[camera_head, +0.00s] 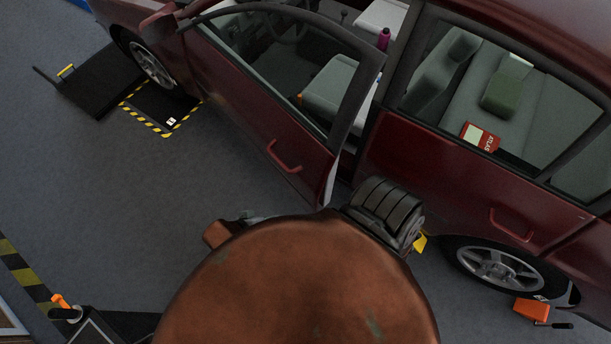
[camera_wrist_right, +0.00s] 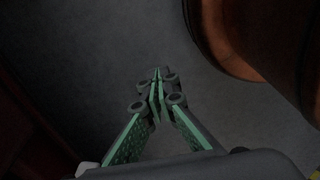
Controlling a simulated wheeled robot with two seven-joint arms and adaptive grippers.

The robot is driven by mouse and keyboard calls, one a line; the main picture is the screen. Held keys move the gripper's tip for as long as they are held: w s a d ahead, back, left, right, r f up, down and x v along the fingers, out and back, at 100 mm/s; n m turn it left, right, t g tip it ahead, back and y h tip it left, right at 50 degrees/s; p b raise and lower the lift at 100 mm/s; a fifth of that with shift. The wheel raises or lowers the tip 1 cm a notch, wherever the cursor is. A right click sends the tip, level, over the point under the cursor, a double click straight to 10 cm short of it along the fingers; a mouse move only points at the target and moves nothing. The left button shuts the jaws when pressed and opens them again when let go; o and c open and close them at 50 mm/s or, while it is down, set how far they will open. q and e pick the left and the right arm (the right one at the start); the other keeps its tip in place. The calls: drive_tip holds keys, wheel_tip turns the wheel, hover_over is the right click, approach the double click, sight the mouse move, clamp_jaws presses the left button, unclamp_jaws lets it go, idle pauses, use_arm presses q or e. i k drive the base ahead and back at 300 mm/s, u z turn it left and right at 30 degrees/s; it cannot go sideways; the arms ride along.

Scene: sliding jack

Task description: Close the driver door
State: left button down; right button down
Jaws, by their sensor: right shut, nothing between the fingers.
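The driver door (camera_head: 240,112) of the dark red car stands ajar in the head view, swung outward, with a gap between its rear edge and the car body. Its window is see-through and its red handle (camera_head: 285,160) is on the outer panel. The lower rear corner of the door is partly hidden. My right gripper (camera_wrist_right: 158,80) shows in the right wrist view, shut and empty above the dark floor. A dark reddish surface lies at the left edge of that view; I cannot tell whether it is the door. My left gripper is not in view.
The rear door (camera_head: 430,165) is shut. A black ramp (camera_head: 95,80) lies near the front wheel (camera_head: 152,65). An orange object (camera_head: 532,309) lies by the rear wheel (camera_head: 498,268). A black stand with an orange top (camera_head: 62,302) is at lower left. The floor left of the door is clear.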

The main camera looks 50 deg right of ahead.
sight(304, 164)
drive_tip(key=z, duration=1.05)
drive_tip(key=k, duration=0.3)
drive_tip(key=z, duration=0.6)
